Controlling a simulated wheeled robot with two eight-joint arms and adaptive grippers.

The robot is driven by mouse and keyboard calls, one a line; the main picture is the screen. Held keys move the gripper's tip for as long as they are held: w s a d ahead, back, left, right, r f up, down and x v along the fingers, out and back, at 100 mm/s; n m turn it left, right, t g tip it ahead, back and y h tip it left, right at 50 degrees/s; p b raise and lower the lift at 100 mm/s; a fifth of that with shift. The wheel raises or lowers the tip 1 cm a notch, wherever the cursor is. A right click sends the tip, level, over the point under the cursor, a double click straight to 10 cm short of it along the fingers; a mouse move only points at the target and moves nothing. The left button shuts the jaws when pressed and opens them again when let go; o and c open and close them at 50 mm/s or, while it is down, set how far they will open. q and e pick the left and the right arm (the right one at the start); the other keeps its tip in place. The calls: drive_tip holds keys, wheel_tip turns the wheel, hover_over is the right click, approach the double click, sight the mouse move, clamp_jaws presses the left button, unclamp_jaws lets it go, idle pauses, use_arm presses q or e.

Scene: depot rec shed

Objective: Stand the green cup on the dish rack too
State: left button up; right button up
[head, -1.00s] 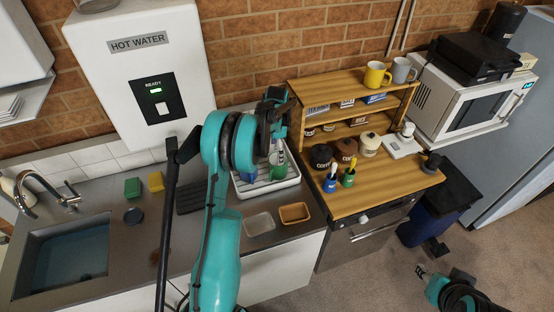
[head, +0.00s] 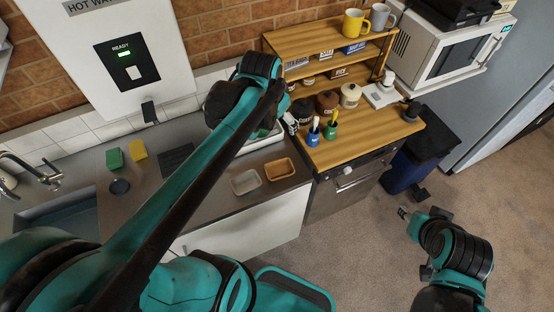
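The white dish rack (head: 262,143) stands on the steel counter, mostly covered by my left arm; only its front and right edge show. No green cup can be made out on it; my arm hides that area.
Two small tubs, one clear (head: 245,182) and one orange-brown (head: 279,169), sit at the counter's front. Jars (head: 327,102) crowd the wooden unit (head: 365,130) right of the rack. Yellow (head: 355,22) and grey mugs (head: 381,17) top the shelf.

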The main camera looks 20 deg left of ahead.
use_arm(q)
drive_tip(key=s+d+f+n+t, duration=0.2)
drive_tip(key=s+d, duration=0.3)
drive_tip(key=s, duration=0.6)
drive_tip(key=shift+d+f+n+t+h, duration=0.2)
drive_tip(key=shift+f+n+t+h, duration=0.1)
drive_tip(key=shift+f+n, duration=0.4)
drive_tip(key=shift+s, duration=0.1)
wheel_tip(320, 180, down, 16)
drive_tip(key=b, duration=1.6)
